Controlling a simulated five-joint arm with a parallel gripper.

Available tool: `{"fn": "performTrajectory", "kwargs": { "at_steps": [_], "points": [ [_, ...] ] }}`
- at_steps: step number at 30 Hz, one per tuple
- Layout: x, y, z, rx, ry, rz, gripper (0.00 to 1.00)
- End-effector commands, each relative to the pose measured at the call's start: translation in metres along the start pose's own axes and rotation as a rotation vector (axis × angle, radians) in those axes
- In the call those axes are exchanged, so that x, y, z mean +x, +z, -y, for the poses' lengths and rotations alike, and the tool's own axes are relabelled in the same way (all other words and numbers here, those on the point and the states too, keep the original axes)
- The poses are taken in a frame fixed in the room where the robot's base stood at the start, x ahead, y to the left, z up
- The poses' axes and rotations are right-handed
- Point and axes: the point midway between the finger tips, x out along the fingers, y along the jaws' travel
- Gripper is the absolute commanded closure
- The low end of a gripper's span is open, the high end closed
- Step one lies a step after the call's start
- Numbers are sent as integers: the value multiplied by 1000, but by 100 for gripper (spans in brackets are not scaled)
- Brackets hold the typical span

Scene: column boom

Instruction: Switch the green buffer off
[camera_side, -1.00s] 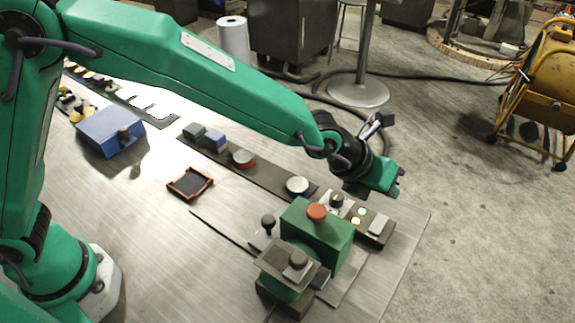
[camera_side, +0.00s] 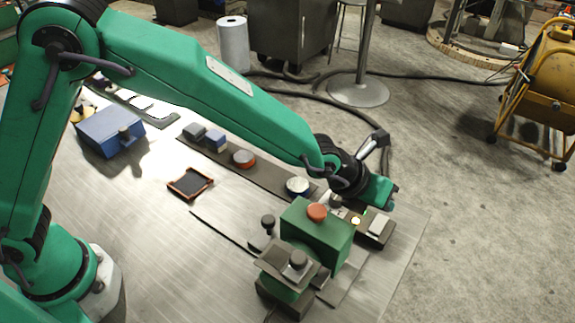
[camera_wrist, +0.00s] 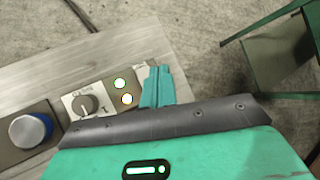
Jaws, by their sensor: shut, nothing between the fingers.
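The green buffer (camera_side: 322,240) stands at the front right of the metal bench, with an orange-red knob (camera_side: 317,211) on top. Behind it is a dark control box with a dial (camera_wrist: 85,104), two lit lights (camera_wrist: 121,91) and a pale switch plate (camera_side: 378,224). In the wrist view the fingers partly hide the box's right end. My gripper (camera_side: 389,204) is shut and empty, low over the far side of the control box; its closed fingers also show in the wrist view (camera_wrist: 158,75). I cannot tell whether the fingertips touch the box.
A dark strip behind the buffer carries a silver-topped blue button (camera_side: 297,186), a red button (camera_side: 244,158) and grey-blue blocks (camera_side: 215,140). A small red-rimmed tray (camera_side: 190,183) and a blue box (camera_side: 110,131) lie left. The bench between is clear.

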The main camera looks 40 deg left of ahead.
Motion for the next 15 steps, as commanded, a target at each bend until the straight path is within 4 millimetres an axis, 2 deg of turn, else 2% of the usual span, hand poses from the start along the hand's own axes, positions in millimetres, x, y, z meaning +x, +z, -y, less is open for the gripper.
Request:
{"fn": "performTrajectory", "kwargs": {
  "at_steps": [6,15],
  "points": [
    [18,-10,-10,0,3,0,100],
    [32,-17,-17,0,3,3,100]
  ]
}}
